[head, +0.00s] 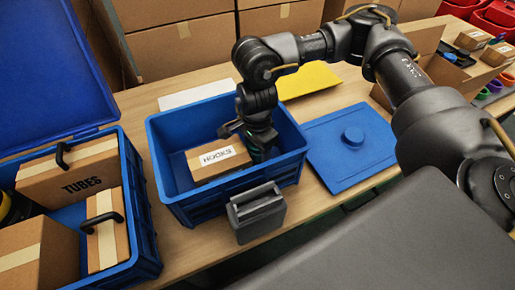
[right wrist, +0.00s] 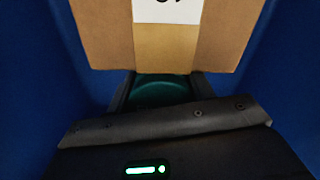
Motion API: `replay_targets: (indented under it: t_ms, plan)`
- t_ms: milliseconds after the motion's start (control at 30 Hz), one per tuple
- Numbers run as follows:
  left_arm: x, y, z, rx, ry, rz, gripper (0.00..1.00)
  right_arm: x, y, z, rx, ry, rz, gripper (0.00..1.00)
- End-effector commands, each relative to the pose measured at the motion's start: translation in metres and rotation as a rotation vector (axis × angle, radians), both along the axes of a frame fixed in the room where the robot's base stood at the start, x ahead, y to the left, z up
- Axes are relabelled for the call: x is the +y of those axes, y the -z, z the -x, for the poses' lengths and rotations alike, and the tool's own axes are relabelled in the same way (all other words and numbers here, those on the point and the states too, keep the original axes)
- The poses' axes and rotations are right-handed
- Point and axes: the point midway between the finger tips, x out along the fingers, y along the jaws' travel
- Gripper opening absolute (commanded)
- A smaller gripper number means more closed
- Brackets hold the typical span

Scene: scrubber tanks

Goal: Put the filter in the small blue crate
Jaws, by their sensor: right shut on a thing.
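The small blue crate (head: 173,196) stands open on the wooden table. My right gripper (head: 258,150) reaches down inside it, at the right of a cardboard box marked HOOKS (head: 218,160). In the right wrist view, a dark teal rounded thing (right wrist: 163,89) sits between the fingers of my right gripper (right wrist: 163,95), beside the cardboard box (right wrist: 100,35). It appears to be the filter, but most of it is hidden. The gripper is shut on it. Whether it touches the crate floor I cannot tell. My left gripper is not in view.
A larger blue crate (head: 143,225) with a raised lid and cardboard boxes stands at left. A blue lid with a round knob (head: 350,160) lies at right. A dark grey boxy thing (head: 257,214) is at the small crate's front. White and yellow sheets lie behind.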

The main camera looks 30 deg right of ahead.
Motion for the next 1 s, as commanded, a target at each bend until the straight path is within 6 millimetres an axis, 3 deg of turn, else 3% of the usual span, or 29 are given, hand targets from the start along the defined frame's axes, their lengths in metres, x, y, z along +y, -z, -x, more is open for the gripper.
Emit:
replay_targets:
  t_ms: [167, 200, 333, 733, 1000]
  plan:
    - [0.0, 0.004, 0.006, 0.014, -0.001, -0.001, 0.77, 0.0, 0.004, 0.0, 0.0, 0.0, 0.0, 0.3]
    - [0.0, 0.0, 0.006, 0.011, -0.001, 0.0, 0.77, 0.0, 0.003, 0.0, 0.0, 0.0, 0.0, 0.56]
    - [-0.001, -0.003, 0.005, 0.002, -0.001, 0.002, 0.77, 0.0, 0.003, 0.0, 0.0, 0.0, 0.0, 0.73]
    - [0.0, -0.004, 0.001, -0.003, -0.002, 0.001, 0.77, 0.0, -0.003, 0.0, 0.0, 0.0, 0.0, 0.74]
    - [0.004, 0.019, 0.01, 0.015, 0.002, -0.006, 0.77, 0.0, -0.056, -0.001, -0.005, -0.001, 0.0, 0.74]
